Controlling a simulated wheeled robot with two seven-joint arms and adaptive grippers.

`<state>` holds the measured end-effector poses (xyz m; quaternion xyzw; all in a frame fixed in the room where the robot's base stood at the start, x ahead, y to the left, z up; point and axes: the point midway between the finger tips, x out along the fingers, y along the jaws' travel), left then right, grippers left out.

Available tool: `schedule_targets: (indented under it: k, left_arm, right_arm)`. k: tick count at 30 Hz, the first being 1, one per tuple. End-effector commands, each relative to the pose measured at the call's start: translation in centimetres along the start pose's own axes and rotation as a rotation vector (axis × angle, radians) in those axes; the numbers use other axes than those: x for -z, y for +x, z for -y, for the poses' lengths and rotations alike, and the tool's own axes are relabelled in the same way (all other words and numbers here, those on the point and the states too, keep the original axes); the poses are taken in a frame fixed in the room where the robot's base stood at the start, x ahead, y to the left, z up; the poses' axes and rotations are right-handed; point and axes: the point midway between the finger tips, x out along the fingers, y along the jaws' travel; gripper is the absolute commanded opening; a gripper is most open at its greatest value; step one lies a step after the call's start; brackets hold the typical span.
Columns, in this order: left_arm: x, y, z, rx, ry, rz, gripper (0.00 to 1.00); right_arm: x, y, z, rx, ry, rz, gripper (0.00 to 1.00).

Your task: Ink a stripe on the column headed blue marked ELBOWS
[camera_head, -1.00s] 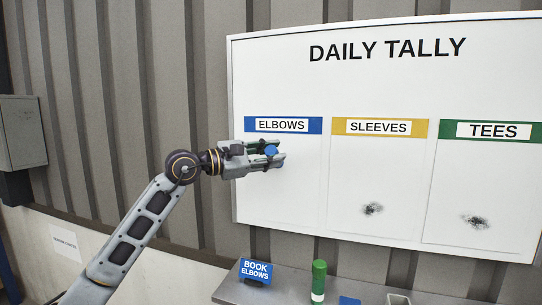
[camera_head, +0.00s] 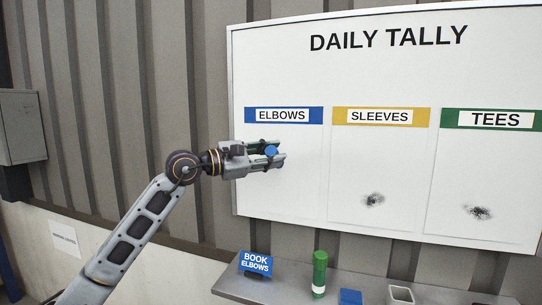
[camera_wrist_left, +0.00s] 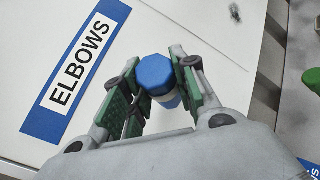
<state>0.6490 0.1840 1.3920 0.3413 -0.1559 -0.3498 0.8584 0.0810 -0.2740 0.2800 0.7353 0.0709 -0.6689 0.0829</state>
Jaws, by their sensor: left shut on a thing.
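The white DAILY TALLY board (camera_head: 385,75) hangs on the wall with three headed columns. The blue ELBOWS header (camera_head: 283,115) is at the left; it also shows in the left wrist view (camera_wrist_left: 75,75). My left gripper (camera_head: 272,157) is just below that header, in front of the ELBOWS column (camera_head: 281,195). It is shut on a blue-capped marker (camera_wrist_left: 155,75), seen nearly end-on between the green finger pads. Whether the marker's tip touches the board is hidden. No stripe shows in the visible part of the ELBOWS column. My right gripper is not in view.
The yellow SLEEVES (camera_head: 380,117) and green TEES (camera_head: 492,119) columns each have a black smudge low down. A shelf (camera_head: 225,288) below holds a blue BOOK ELBOWS sign (camera_head: 256,263), a green marker (camera_head: 319,273), a blue holder (camera_head: 350,297) and a pale holder (camera_head: 400,294).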

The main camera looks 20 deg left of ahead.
Motion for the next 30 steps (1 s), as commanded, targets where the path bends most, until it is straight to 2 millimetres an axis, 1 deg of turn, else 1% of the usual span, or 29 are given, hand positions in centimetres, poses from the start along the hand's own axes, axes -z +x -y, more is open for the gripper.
schedule_targets:
  k: [11,24,30]
  left_arm:
    - [-0.1,0.0,-0.1,0.000,0.001,0.000,0.05]
    - [-1.7,0.1,-1.7,0.000,0.001,0.000,0.05]
    - [-2.1,0.2,-2.2,0.000,0.000,0.000,0.05]
  right_arm:
    - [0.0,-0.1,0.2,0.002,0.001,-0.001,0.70]
    - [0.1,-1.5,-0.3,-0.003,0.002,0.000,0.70]
    - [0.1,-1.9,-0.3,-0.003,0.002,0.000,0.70]
